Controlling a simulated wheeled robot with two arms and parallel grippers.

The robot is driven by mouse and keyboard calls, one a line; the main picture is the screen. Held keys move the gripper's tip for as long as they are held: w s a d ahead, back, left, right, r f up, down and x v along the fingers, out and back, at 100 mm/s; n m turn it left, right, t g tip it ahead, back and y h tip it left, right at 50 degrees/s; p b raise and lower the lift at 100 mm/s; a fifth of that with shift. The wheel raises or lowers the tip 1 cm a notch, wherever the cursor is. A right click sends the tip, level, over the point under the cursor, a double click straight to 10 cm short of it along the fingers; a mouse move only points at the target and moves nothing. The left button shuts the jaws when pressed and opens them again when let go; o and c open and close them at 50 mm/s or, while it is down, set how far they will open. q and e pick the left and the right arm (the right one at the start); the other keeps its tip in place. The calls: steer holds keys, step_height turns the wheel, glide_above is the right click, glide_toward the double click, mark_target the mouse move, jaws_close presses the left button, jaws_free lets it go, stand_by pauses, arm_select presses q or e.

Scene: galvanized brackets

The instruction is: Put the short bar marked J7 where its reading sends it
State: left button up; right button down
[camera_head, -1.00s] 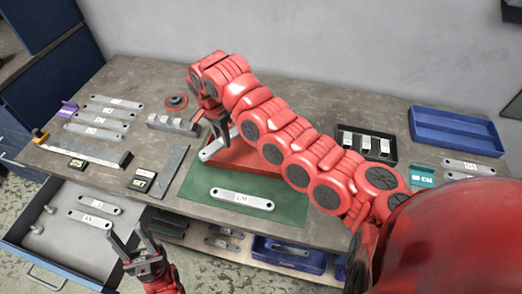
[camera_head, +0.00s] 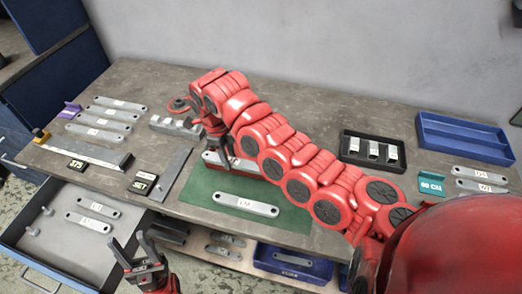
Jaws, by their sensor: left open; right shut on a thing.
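My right gripper (camera_head: 224,148) is shut on a short grey bar (camera_head: 211,158) with a white label, near the back of the green mat (camera_head: 202,190). The gripper partly hides the bar, and its mark is not legible. A red surface (camera_head: 240,172) shows just below it; I cannot tell if they touch. Another grey bar (camera_head: 245,204), with a label that looks like LM, lies at the front of the mat. My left gripper (camera_head: 140,255) is open and empty in front of the bench, beside the open drawer (camera_head: 45,256).
Several labelled bars (camera_head: 108,123) lie at the left, near a measuring tool with a display (camera_head: 76,163) and another display block (camera_head: 143,184). A black tray (camera_head: 347,157), blue tray (camera_head: 463,130) and teal sign (camera_head: 431,185) stand at right.

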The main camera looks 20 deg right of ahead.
steer(key=w+d+p, duration=0.1)
steer(key=w+d, duration=0.1)
steer(key=d, duration=0.2)
steer(key=w+d+f+p, duration=0.1)
steer(key=w+d, duration=0.1)
steer(key=d, duration=0.2)
steer(key=w+d+p, duration=0.1)
steer(key=w+d, duration=0.1)
steer(key=d, duration=0.2)
steer(key=shift+w+f+p, duration=0.15)
steer(key=shift+w+p, duration=0.05)
steer(key=shift+p, duration=0.2)
steer(key=shift+f+p, duration=0.3)
steer(key=shift+p, duration=0.05)
step_height(320, 180, down, 3)
steer(key=shift+s+r, duration=0.1)
steer(key=shift+r, duration=0.1)
steer(key=shift+f, duration=0.25)
steer(key=shift+s+a+f, duration=0.1)
steer(key=shift+f, duration=0.2)
